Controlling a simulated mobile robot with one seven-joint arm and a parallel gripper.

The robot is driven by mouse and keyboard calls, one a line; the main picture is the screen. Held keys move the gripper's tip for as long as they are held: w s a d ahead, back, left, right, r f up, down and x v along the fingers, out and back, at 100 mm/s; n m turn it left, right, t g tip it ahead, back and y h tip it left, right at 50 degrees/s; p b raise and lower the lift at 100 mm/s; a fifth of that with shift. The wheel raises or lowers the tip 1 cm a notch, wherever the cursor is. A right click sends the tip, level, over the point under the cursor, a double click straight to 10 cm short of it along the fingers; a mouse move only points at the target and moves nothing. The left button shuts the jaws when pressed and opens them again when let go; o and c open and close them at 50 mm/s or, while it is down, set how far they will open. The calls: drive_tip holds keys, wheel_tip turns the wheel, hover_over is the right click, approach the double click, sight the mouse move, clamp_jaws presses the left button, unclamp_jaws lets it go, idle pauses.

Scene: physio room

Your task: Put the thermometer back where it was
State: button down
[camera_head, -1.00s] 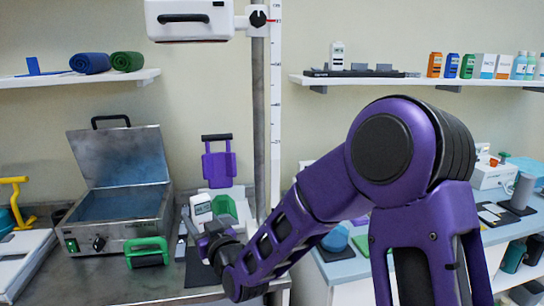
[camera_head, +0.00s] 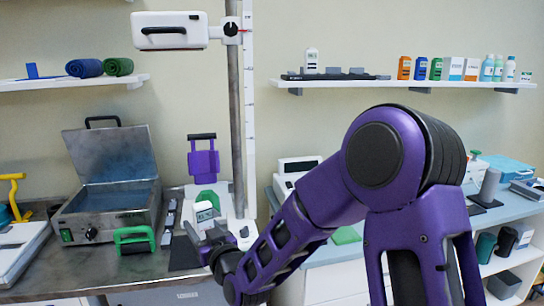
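A small white handheld device with a dark display (camera_head: 205,213), which I take to be the thermometer, is upright at my gripper (camera_head: 212,232). The gripper is seen from behind, over the right part of the steel bench. The fingers are small and partly hidden by my wrist, but the device moves with them, so they look shut on it. A similar white device (camera_head: 311,60) stands upright on a dark rack (camera_head: 345,76) on the right wall shelf.
Left of the gripper are an open steel box (camera_head: 115,212) and a green-handled object (camera_head: 135,240). A purple frame (camera_head: 204,162) and a grey pole (camera_head: 235,110) stand behind. Several bottles and boxes fill the right shelf end. My arm hides part of the right counter (camera_head: 500,218).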

drive_tip(key=d+f+m+t+h, duration=0.1)
drive_tip(key=d+f, duration=0.4)
drive_tip(key=d, duration=0.5)
drive_tip(key=d+f+m+t+h, duration=0.1)
drive_tip(key=d+f+m+h, duration=0.2)
drive_tip(key=d, duration=0.7)
drive_tip(key=d+f+m+t+h, duration=0.1)
drive_tip(key=d+f+m+h, duration=0.1)
drive_tip(key=d+f+h, duration=0.4)
drive_tip(key=d+f, duration=0.2)
drive_tip(key=d, duration=0.3)
drive_tip(key=shift+s+m, duration=0.15)
drive_tip(key=shift+m, duration=0.25)
drive_tip(key=shift+d+f, duration=0.1)
drive_tip(key=shift+a, duration=0.2)
